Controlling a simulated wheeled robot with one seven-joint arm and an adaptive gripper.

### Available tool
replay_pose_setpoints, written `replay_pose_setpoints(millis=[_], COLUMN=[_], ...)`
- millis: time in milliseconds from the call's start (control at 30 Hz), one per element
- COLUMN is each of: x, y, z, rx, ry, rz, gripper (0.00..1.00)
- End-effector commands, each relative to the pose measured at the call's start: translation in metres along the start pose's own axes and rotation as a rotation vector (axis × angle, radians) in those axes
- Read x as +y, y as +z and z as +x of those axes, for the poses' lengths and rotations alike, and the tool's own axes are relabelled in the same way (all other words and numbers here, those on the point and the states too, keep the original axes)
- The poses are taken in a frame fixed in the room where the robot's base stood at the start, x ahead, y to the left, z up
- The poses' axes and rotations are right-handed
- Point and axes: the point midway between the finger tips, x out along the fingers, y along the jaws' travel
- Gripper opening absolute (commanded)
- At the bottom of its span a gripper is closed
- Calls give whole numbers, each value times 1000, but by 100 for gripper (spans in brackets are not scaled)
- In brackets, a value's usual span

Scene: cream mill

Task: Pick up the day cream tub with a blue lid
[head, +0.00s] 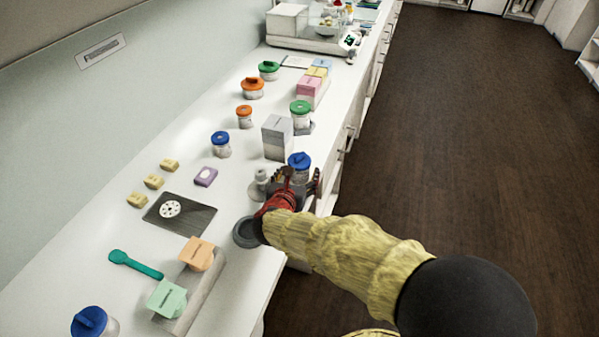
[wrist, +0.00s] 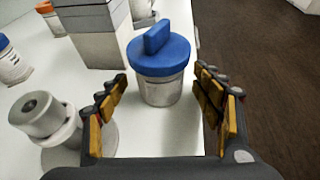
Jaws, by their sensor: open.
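A tub with a blue lid and a raised bar handle (wrist: 160,62) stands upright near the counter's front edge, just ahead of and between my open fingers (wrist: 160,88) in the wrist view. In the head view the same tub (head: 299,163) shows just beyond my gripper (head: 294,182), which partly hides its lower body. The fingers look clear of its sides. Two other blue-lidded tubs stand on the counter, one further left (head: 221,146) and one at the near end (head: 91,322). I cannot read any tub label.
A grey box stack (head: 277,138) stands behind the tub. A small grey-topped bottle (wrist: 48,118) is close to my left finger. A dark tray (head: 185,222), a purple soap bar (head: 206,176) and yellow bars (head: 153,181) lie left. The floor at right is open.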

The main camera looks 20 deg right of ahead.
Motion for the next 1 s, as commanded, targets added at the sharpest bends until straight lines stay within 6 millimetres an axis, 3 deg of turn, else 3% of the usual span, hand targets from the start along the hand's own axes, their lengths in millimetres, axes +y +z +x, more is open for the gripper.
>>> replay_pose_setpoints(millis=[1000], x=[0], y=[0], z=[0], rx=[0], ry=[0], rz=[0], gripper=[12])
